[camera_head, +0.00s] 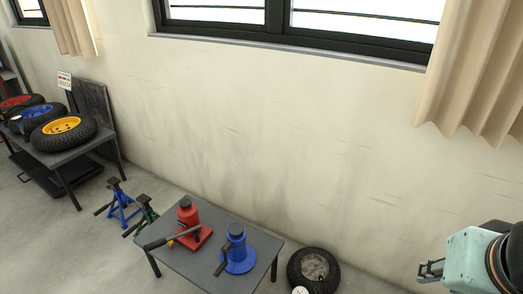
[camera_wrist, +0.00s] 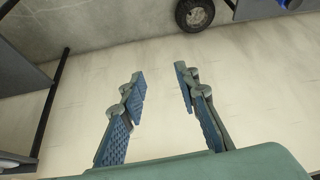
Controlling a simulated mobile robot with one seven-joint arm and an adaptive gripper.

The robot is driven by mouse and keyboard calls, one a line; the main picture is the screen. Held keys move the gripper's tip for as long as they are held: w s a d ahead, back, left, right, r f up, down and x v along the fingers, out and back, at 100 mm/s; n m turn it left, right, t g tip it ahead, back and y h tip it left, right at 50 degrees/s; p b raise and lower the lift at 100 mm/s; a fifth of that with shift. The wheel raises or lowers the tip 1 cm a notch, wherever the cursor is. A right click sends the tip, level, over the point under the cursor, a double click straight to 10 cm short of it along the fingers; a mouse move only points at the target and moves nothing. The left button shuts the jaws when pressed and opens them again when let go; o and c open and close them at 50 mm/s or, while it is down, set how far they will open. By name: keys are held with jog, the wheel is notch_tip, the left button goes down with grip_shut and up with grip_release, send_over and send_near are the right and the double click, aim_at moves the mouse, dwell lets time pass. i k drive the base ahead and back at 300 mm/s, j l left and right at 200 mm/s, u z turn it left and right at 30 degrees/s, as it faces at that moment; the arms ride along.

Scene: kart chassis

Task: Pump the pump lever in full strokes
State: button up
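A red bottle jack (camera_head: 188,220) and a blue bottle jack (camera_head: 237,250) stand upright on a low grey table. A lever with a dark grip (camera_head: 158,243) reaches left from the red jack. A shorter dark lever (camera_head: 222,262) slants down at the front of the blue jack. I cannot tell which one is the pump lever. My gripper (camera_head: 430,271) is at the right edge, well to the right of both jacks. In the wrist view my gripper (camera_wrist: 160,88) is open and empty, with bare floor between its fingers.
The low table (camera_head: 190,263) has a loose tire (camera_head: 314,270) on the floor at its right, also in the wrist view (camera_wrist: 195,13). Blue and green jack stands (camera_head: 122,203) stand left of it. Wheels (camera_head: 63,132) lie on a bench further left. Floor between tire and gripper looks clear.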

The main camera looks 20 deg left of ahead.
aim_at(148, 247)
jog(key=u, duration=2.05)
jog(key=j, duration=0.75)
jog(key=i+j, duration=0.35)
jog(key=j, duration=0.15)
jog(key=j+u, duration=0.05)
